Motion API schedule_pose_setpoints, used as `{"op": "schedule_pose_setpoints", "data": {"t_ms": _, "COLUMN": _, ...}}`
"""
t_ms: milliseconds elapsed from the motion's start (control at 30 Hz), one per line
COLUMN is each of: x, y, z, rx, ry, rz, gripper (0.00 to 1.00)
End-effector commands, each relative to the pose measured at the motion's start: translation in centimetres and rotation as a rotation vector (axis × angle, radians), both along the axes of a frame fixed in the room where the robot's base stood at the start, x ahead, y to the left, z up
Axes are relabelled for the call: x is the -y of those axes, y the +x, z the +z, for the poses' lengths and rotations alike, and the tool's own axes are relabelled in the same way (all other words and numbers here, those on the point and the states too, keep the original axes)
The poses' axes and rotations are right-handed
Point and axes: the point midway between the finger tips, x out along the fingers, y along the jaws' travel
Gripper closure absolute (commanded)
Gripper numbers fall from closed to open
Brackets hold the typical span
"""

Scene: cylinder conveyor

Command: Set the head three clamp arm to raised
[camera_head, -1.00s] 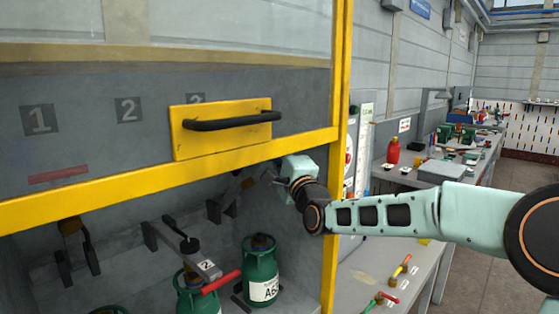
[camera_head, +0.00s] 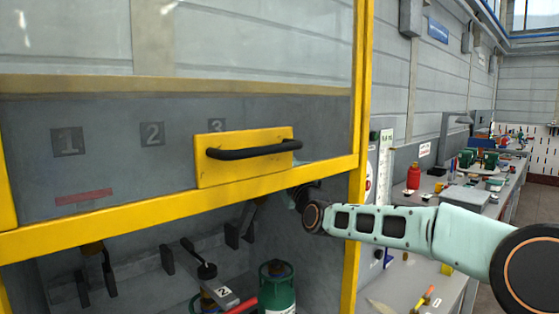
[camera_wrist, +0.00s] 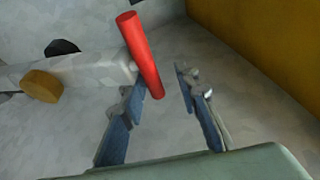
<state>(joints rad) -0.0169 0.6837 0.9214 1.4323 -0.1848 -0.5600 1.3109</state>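In the wrist view, a grey clamp arm (camera_wrist: 95,72) ends in a red handle (camera_wrist: 140,55); a brass-coloured round part (camera_wrist: 42,86) sits on its left side. My gripper (camera_wrist: 160,83) is open, with the lower end of the red handle close to its left finger; I cannot tell whether they touch. In the head view my gripper is hidden behind the yellow frame, and the head three clamp arm cannot be made out.
A yellow-framed clear guard (camera_head: 180,221) with a black handle (camera_head: 254,149) hangs in front of the heads. A clamp arm labelled 2 (camera_head: 223,292) and a green cylinder (camera_head: 276,290) are below. A red bar (camera_head: 84,196) shows under mark 1. Workbenches stand right.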

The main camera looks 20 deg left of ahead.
Motion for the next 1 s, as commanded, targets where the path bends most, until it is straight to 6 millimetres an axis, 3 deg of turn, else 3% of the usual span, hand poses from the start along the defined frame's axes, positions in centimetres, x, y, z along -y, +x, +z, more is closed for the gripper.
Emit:
{"op": "schedule_pose_setpoints", "data": {"t_ms": 367, "x": 0.7, "y": -0.5, "z": -0.3, "rx": -0.002, "ry": -0.002, "rz": -0.001, "gripper": 0.71}}
{"op": "schedule_pose_setpoints", "data": {"t_ms": 1000, "x": 7.2, "y": -7.1, "z": -2.6, "rx": 0.0, "ry": -0.003, "rz": -0.002, "gripper": 0.71}}
